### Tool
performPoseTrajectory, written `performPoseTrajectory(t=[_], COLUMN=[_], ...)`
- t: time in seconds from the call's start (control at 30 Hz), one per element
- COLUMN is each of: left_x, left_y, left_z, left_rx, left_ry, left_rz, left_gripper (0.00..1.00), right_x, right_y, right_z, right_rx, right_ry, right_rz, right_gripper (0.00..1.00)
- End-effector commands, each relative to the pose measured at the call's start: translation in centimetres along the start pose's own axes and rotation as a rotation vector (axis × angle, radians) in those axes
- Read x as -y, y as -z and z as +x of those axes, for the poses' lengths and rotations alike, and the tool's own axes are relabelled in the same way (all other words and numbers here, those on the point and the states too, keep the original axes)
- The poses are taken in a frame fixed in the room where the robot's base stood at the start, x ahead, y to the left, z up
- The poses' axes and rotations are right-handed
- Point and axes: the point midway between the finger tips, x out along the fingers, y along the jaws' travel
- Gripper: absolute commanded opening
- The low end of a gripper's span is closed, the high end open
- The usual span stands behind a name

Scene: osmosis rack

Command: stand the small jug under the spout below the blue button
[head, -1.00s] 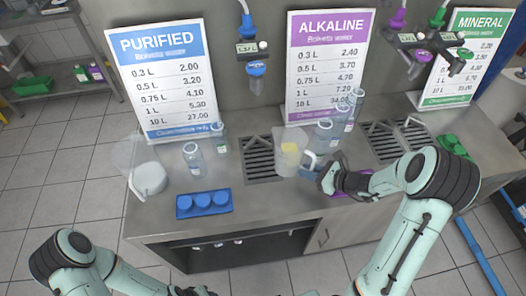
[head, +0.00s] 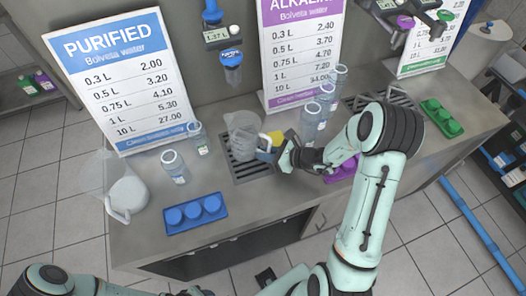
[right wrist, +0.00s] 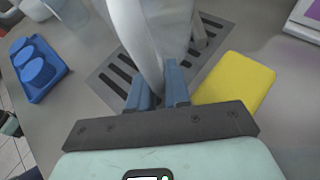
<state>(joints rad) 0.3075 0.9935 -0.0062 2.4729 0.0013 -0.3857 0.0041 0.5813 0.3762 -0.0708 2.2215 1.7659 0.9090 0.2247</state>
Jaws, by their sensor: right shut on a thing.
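The small jug (head: 241,128) is clear, with a pale handle. My right gripper (head: 268,147) is shut on its handle from the right. In the right wrist view the blue fingertips (right wrist: 158,88) close on the pale handle (right wrist: 146,40). The jug looks roughly upright over the slotted drain grille (head: 252,170); I cannot tell whether it touches it. The blue spout (head: 232,68) hangs above and slightly left of the jug, under a small display and a blue button (head: 212,15).
A larger jug (head: 127,195) stands at the left end of the counter. Bottles (head: 174,168) stand left of the grille, and several more (head: 311,122) to its right. A blue cap tray (head: 196,214) lies in front. A yellow block (head: 276,137) lies close behind my right gripper.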

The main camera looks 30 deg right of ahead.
Motion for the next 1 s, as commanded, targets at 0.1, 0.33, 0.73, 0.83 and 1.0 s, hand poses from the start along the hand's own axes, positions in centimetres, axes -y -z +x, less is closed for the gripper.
performPoseTrajectory(t=[0.1, 0.33, 0.73, 0.83, 1.0], left_x=[-0.1, 0.1, 0.3, 0.3, 0.0], left_y=[0.1, 0.0, -0.2, -0.2, 0.0], left_z=[-0.2, 0.1, 0.6, 0.6, 0.1], left_rx=[-0.002, -0.001, 0.003, 0.003, -0.001], left_ry=[-0.001, 0.0, 0.001, 0.001, 0.0], left_rz=[0.001, 0.0, -0.001, -0.001, 0.0], left_gripper=[0.43, 0.43, 0.43, 0.43, 0.43], right_x=[0.1, 0.1, 0.2, 0.2, 0.2], right_y=[-0.4, -0.1, 0.3, 0.3, -0.2], right_z=[0.0, 0.1, 0.3, 0.3, 0.1], right_rx=[0.004, 0.004, 0.004, 0.004, 0.004], right_ry=[0.001, 0.001, 0.002, 0.002, 0.002], right_rz=[-0.003, -0.003, -0.003, -0.003, -0.003], right_gripper=[0.0, 0.0, 0.28, 0.28, 0.28])
